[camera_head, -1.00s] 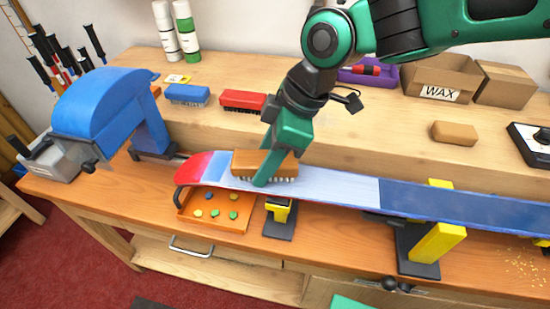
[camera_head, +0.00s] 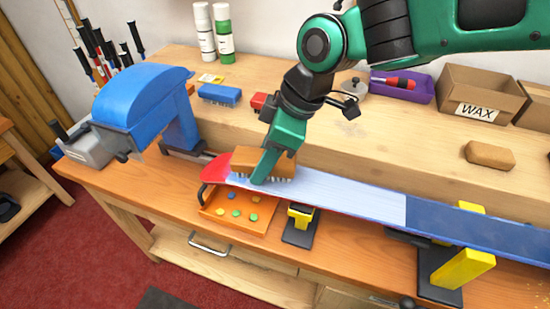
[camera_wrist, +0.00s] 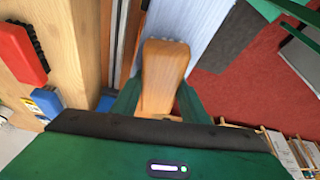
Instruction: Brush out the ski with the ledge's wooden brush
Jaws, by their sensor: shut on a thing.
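The wooden brush (camera_head: 262,160) is held in my gripper (camera_head: 264,168), whose green fingers are shut on its sides. Its bristles point down and appear to touch the ski (camera_head: 340,191) near the red tip at the left. The ski's base is pale whitish-blue from near the tip to mid-length, then dark blue toward the right. In the wrist view the brush (camera_wrist: 164,72) shows as a wooden block between the fingers, over the pale ski (camera_wrist: 190,22). The bristle contact is hidden there.
A yellow-black ski support (camera_head: 301,217) and an orange tray (camera_head: 238,224) with several coloured pieces sit below the ski. A blue machine (camera_head: 148,98) stands left. The ledge holds a blue brush (camera_head: 219,95), a red brush (camera_head: 258,100), a tan block (camera_head: 490,154) and a wax box (camera_head: 482,92).

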